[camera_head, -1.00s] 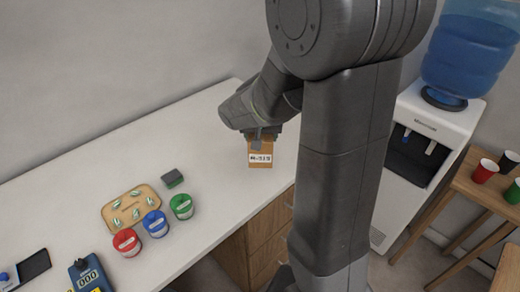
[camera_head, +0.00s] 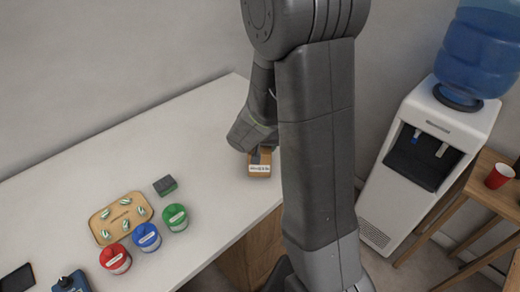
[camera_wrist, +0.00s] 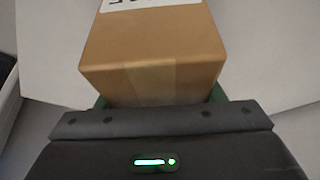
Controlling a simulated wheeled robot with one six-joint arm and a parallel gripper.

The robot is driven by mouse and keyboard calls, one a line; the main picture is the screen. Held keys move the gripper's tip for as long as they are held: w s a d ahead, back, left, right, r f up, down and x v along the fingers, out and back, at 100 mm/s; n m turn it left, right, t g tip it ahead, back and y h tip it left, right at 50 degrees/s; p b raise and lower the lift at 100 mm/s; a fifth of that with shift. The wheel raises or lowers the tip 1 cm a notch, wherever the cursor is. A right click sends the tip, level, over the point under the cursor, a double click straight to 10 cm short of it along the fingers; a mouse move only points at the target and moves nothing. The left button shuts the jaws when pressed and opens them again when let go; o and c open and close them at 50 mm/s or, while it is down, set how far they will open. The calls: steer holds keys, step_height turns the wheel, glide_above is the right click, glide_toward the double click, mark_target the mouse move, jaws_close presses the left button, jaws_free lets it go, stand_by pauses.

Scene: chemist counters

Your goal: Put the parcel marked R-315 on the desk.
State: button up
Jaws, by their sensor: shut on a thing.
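The parcel (camera_head: 259,171) is a small brown box with a white label. The label is too small to read surely now; in the earlier head view it looks like R-315. My gripper (camera_head: 258,152) is shut on the parcel at the right part of the white desk (camera_head: 200,135). In the wrist view the parcel (camera_wrist: 155,55) fills the upper middle, with tape down its near face and the label's edge at the top. The fingers are mostly hidden behind it. I cannot tell whether the parcel touches the desk top.
On the desk's left are a wooden tray (camera_head: 103,236) with several small leaf-marked pieces, a dark green-edged block (camera_head: 165,185), and red (camera_head: 115,259), blue (camera_head: 147,237) and green (camera_head: 175,217) jars. A water dispenser (camera_head: 425,150) stands right of the desk. The desk's middle is clear.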

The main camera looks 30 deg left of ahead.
steer(key=shift+f, duration=0.25)
steer(key=shift+f, duration=0.15)
steer(key=o, duration=1.2)
steer(key=shift+c, duration=0.2)
steer(key=shift+r, duration=0.35)
steer(key=v, duration=1.1)
steer(key=shift+s+d+r+p, duration=0.1)
steer(key=shift+s+r+p, duration=0.1)
steer(key=shift+r+p, duration=0.15)
